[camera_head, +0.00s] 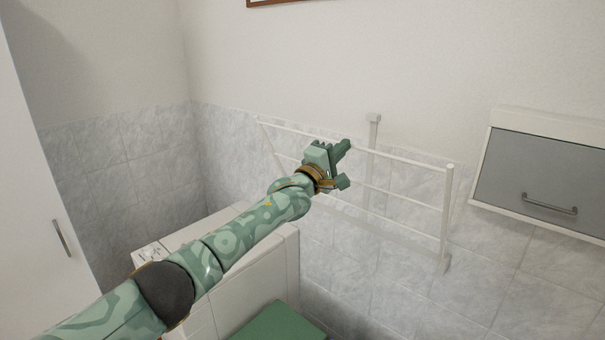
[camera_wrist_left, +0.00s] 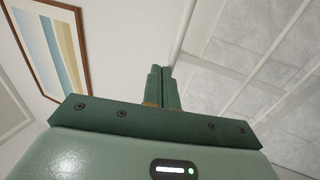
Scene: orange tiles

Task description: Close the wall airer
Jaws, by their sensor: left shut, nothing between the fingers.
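The white wall airer (camera_head: 405,199) is a frame of thin rails on the tiled wall, in the middle of the head view. Its frame looks tilted out from the wall bracket (camera_head: 373,118). My left gripper (camera_head: 343,165) is in front of the airer, at the top rail, and hides part of the rails. In the left wrist view its fingers (camera_wrist_left: 162,88) are together with nothing between them, beside a white rail of the airer (camera_wrist_left: 186,32). Whether they touch the rail I cannot tell. My right gripper is out of view.
A grey-fronted cabinet (camera_head: 532,178) with a bar handle hangs on the wall at the right. A white tiled ledge (camera_head: 222,275) stands below my left arm. A white door or cupboard (camera_head: 30,200) is at the left. A framed picture (camera_wrist_left: 52,45) hangs on the wall.

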